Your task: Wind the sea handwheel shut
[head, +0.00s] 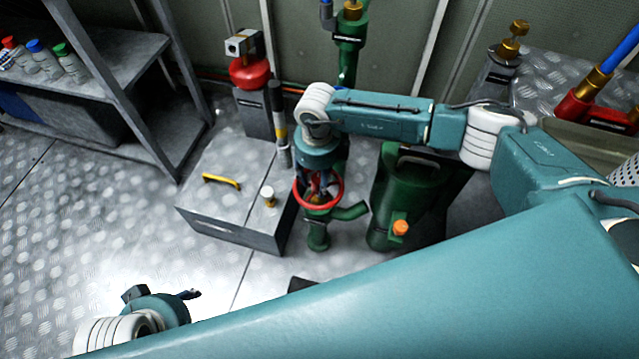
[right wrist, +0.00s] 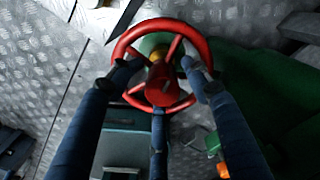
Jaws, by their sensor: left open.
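The red handwheel (head: 338,192) tops a green valve (head: 318,236) on the floor near the middle of the head view. In the right wrist view the wheel (right wrist: 178,26) shows its spokes and red hub from above. My right gripper (head: 318,182) points down over the wheel. Its three dark blue fingers (right wrist: 158,88) surround the hub, with their tips within the rim's outline. Whether they press on the spokes or rim is unclear. My left gripper (head: 162,294) is low at the left, open and apart from the wheel; its fingers are partly hidden.
A grey metal box (head: 215,190) with a yellow handle stands left of the valve. A green canister (head: 408,205) with an orange cap stands close at its right. A shelf (head: 120,50) with bottles is at the far left. The lower-left floor is open.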

